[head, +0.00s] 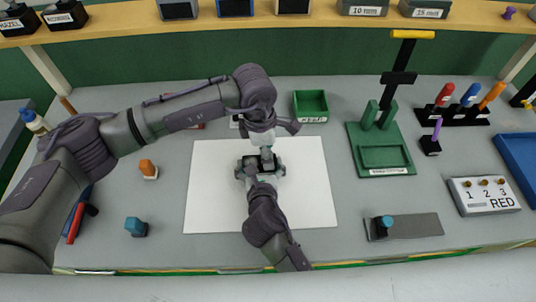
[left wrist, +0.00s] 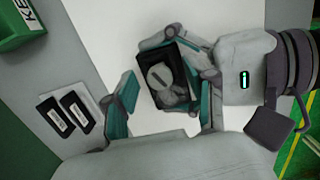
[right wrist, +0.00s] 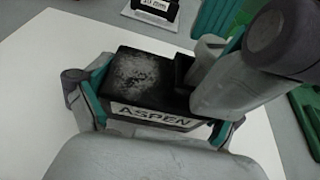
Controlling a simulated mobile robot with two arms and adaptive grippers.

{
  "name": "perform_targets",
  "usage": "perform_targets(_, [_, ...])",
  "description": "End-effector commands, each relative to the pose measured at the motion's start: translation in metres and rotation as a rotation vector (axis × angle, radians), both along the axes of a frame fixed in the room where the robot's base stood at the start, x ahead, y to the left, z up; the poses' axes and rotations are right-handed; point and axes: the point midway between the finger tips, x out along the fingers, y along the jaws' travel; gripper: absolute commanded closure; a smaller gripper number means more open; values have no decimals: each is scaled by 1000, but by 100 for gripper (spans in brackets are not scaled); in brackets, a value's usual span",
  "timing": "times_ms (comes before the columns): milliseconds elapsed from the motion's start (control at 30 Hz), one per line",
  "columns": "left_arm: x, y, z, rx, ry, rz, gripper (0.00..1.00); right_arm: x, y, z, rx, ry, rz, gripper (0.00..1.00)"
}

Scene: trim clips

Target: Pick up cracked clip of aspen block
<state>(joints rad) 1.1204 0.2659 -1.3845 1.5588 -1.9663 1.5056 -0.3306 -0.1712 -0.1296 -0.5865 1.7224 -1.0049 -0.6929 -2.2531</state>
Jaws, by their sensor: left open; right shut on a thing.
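The black aspen block, labelled ASPEN (right wrist: 150,117), sits over the white sheet, its top carrying a pale scuffed patch (right wrist: 135,72). My right gripper (head: 262,170) is shut on the block, with a finger at each end in the right wrist view. My left gripper (head: 265,146) is open just above the block. In the left wrist view its teal fingers (left wrist: 165,112) stand apart, with the block (left wrist: 183,62) beyond them. A small raised black piece (right wrist: 183,68) shows at the block's right end, partly behind my left gripper; I cannot tell whether it is the cracked clip.
The white sheet (head: 212,190) is otherwise clear. A green tray (head: 311,105) stands behind it. A green stand (head: 383,157) is to the right. An orange-topped block (head: 148,169) and a blue knob (head: 136,227) lie left. Two black labelled pieces (left wrist: 62,115) lie near my left gripper.

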Motion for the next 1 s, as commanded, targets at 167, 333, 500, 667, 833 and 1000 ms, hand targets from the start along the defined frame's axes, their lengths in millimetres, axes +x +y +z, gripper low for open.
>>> perform_targets(167, [0, 0, 0, 0, 0, 0, 58, 0, 0, -1, 0, 1, 0, 47])
perform_targets(333, [0, 0, 1, 0, 0, 0, 86, 0, 0, -1, 0, 1, 0, 47])
perform_targets(500, [0, 0, 1, 0, 0, 0, 89, 0, 0, -1, 0, 1, 0, 47])
perform_targets(667, [0, 0, 1, 0, 0, 0, 89, 0, 0, -1, 0, 1, 0, 47])
perform_targets(833, [1, 0, 14, 0, -3, -1, 89, 0, 0, -1, 0, 2, 0, 47])
perform_targets(1000, [1, 0, 47, -2, -5, 0, 89, 0, 0, -1, 0, 2, 0, 47])
